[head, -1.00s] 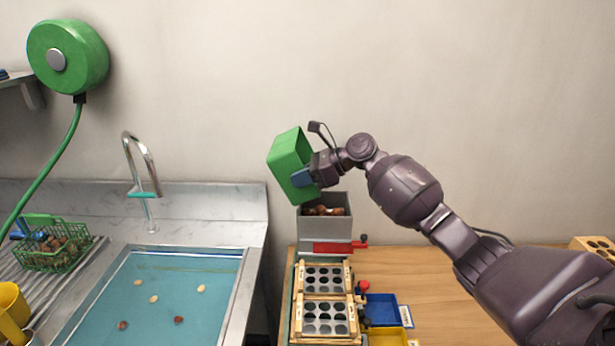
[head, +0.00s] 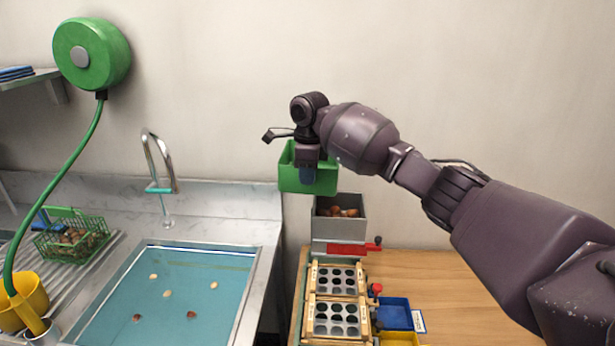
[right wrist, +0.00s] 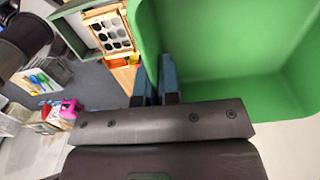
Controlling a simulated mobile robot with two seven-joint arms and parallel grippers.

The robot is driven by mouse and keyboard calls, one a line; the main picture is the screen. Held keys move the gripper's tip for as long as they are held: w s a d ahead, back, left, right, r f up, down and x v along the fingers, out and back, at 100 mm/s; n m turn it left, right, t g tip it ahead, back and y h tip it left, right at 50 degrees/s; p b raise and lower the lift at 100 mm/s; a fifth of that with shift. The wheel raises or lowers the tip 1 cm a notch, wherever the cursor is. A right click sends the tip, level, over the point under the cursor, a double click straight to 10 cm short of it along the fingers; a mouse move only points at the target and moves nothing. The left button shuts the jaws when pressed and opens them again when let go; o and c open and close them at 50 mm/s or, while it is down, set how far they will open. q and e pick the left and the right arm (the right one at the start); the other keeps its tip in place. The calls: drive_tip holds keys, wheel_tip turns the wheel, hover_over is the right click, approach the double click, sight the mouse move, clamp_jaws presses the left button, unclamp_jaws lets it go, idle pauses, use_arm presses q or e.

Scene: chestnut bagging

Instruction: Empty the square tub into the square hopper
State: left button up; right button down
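The square green tub (head: 322,185) hangs level in the air, just behind and to the left of the grey square hopper (head: 340,230) in the head view. My right gripper (head: 307,172) points down and is shut on the tub's near wall. In the right wrist view the blue fingers (right wrist: 157,80) close on the wall of the tub (right wrist: 235,50), and the inside that shows is bare green. Brown chestnuts (head: 345,212) lie in the hopper, below its rim. My left gripper is in neither view.
A red slide (head: 347,249) sits under the hopper. Wooden frames with dark round holes (head: 337,281) and a blue tray (head: 395,312) stand in front. Left are a water-filled sink (head: 180,295) with floating chestnuts, a tap (head: 158,170) and a green wire basket (head: 72,240).

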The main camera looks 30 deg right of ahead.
drive_tip(key=s+a+r, duration=0.2)
drive_tip(key=s+r, duration=0.3)
drive_tip(key=r, duration=0.2)
drive_tip(key=shift+s+a, duration=0.25)
idle(0.6)
